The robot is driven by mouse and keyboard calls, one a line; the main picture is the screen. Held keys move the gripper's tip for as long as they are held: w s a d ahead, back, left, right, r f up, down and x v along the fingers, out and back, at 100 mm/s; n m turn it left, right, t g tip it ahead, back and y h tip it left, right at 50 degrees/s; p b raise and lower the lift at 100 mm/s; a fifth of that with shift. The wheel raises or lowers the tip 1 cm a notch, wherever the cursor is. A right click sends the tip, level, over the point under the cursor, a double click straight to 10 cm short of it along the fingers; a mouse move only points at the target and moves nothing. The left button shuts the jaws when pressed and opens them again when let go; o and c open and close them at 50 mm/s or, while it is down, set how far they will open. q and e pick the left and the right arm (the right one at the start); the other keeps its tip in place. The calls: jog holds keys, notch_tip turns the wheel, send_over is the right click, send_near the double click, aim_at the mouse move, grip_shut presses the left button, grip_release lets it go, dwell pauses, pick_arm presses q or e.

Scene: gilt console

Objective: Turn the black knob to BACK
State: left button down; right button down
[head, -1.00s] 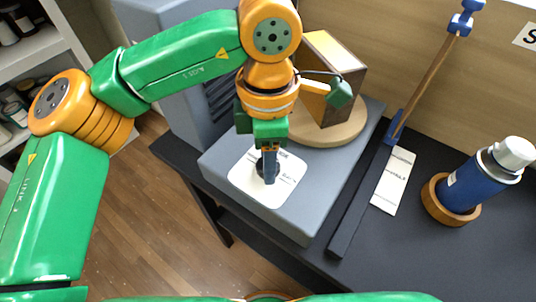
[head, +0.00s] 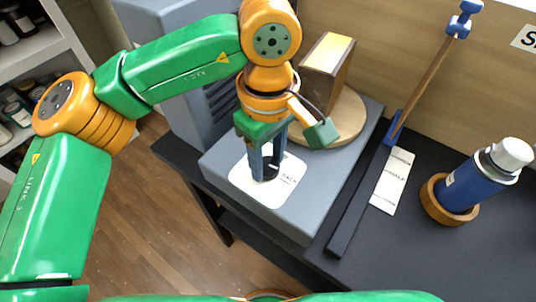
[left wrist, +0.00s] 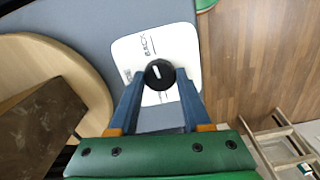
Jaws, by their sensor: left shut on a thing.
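The black knob (head: 264,172) sits on a white label plate (head: 250,190) on top of the grey box (head: 225,152). My left gripper (head: 266,176) points down at the knob, its two blue fingers on either side of it. It is shut on the knob. In the left wrist view the knob (left wrist: 159,74) shows between the fingertips, with a white pointer line on its top. That line points roughly to the tick and BACK lettering on the plate (left wrist: 185,50). Other lettering is partly hidden by a finger. My right gripper is not in view.
A wooden block-shaped object (head: 327,65) on a round wooden base (head: 350,125) stands behind the gripper. To the right are a slanted rod with blue ends (head: 430,82), a HALF card (head: 393,180) and a blue flask (head: 480,185) in a wooden ring.

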aim_at(268, 164)
pick_arm(q)
jog(key=shift+m, duration=0.5)
dwell(0.3)
jog(key=shift+c, duration=1.8)
grip_release()
notch_tip(268, 164, up, 7)
jog(key=shift+r+p, duration=0.1)
jog(key=shift+p, duration=0.25)
